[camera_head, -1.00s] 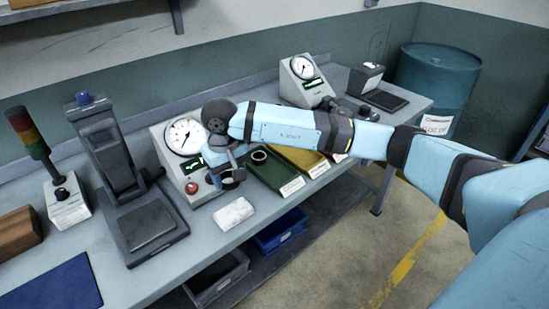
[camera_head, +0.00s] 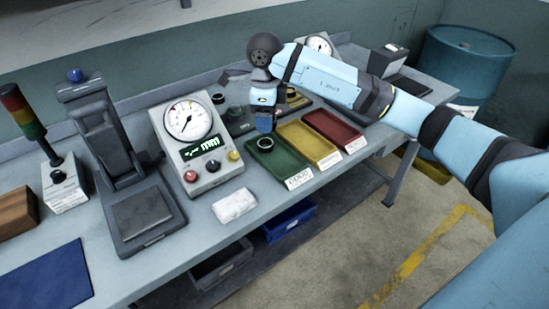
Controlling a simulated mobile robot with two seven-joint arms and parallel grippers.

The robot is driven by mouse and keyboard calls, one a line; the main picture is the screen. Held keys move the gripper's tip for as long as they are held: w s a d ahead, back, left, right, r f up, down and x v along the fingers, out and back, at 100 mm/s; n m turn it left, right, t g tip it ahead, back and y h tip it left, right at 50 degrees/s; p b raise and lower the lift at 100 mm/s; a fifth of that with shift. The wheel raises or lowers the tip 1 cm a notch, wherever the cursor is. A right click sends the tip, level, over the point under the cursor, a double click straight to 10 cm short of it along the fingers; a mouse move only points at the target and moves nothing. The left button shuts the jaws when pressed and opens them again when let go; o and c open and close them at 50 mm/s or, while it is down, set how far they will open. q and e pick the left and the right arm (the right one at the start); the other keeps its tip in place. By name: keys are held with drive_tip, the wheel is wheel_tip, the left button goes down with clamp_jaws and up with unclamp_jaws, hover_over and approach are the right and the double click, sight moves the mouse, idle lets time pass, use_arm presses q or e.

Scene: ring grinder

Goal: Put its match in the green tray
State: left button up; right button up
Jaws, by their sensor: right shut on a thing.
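The green tray (camera_head: 281,169) lies on the bench, first in a row of three trays. A dark ring (camera_head: 265,144) lies in it near its far left corner. My right gripper (camera_head: 264,123) points down just behind and above that corner, close to the ring in the tray. It is shut on a small part, probably a ring, that its fingers mostly hide. I cannot tell whether it touches the tray. A dark mat (camera_head: 238,127) with several small dark parts lies behind the trays, partly hidden by my gripper. My left gripper is out of view.
A yellow tray (camera_head: 309,144) and red tray (camera_head: 333,129) stand right of the green one. A gauge box (camera_head: 190,151) stands close on its left. A white cloth (camera_head: 234,205) lies in front. A dark press-like stand (camera_head: 118,165) is further left.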

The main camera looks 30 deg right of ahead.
sight(284, 165)
drive_tip(key=d+r+m, duration=0.3)
drive_tip(key=d+m, duration=0.3)
drive_tip(key=m, duration=1.3)
drive_tip(key=f, duration=1.9)
drive_tip(key=shift+s+a+f+b, duration=0.15)
drive_tip(key=shift+a+f+b, duration=0.05)
drive_tip(key=shift+b, duration=0.1)
drive_tip(key=shift+f, duration=0.1)
drive_tip(key=o, duration=0.7)
